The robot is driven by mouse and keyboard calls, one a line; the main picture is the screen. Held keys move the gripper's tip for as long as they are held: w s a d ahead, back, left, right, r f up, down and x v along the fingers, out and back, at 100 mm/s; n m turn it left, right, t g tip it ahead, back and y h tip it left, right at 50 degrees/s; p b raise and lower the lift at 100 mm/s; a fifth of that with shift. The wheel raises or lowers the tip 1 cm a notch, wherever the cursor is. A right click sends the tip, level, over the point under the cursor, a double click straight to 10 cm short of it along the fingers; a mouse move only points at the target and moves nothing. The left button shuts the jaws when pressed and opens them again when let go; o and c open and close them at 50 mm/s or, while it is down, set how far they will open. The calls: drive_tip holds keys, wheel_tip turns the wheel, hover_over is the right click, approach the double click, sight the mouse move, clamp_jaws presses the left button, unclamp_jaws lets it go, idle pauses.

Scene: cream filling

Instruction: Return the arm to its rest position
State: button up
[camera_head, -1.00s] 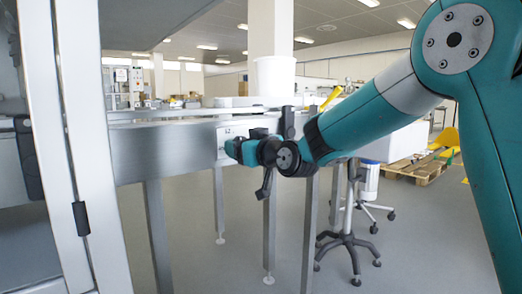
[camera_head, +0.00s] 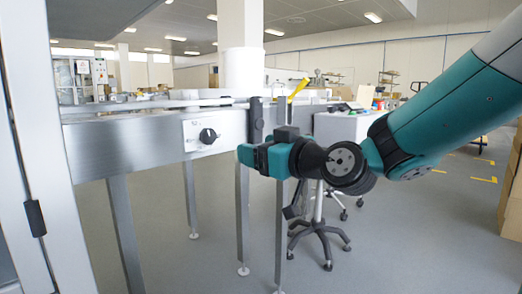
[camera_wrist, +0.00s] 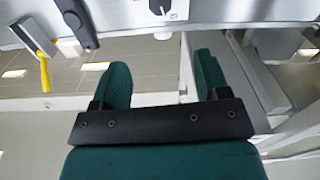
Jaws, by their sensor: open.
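My gripper (camera_head: 248,156) is teal and black and sits at the end of my arm, in front of the steel conveyor frame in the head view. In the wrist view its two teal fingers (camera_wrist: 160,82) stand apart with nothing between them. The teal arm (camera_head: 445,108) comes in from the upper right and is bent at the dark wrist joint. No held object shows in either view.
The steel conveyor (camera_head: 120,150) carries a white panel with a black knob (camera_head: 208,136), left of my gripper. A steel door frame (camera_head: 45,150) stands at the left. A wheeled stool base (camera_head: 322,240) is below the wrist. Cardboard boxes (camera_head: 512,185) are at the right edge.

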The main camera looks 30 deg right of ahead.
idle(0.4)
drive_tip(key=s+a+f+n+g+y, duration=0.1)
drive_tip(key=s+a+f+n+g, duration=0.1)
drive_tip(key=s+a+f+g, duration=1.1)
drive_tip(key=s+d+f+g+h, duration=0.1)
drive_tip(key=s+d+g+h, duration=0.2)
drive_tip(key=s, duration=0.7)
wheel_tip(320, 180, up, 38)
drive_tip(key=g+p, duration=0.1)
drive_tip(key=p, duration=3.7)
drive_tip(key=shift+y, duration=0.3)
drive_tip(key=shift+s+d+f, duration=0.1)
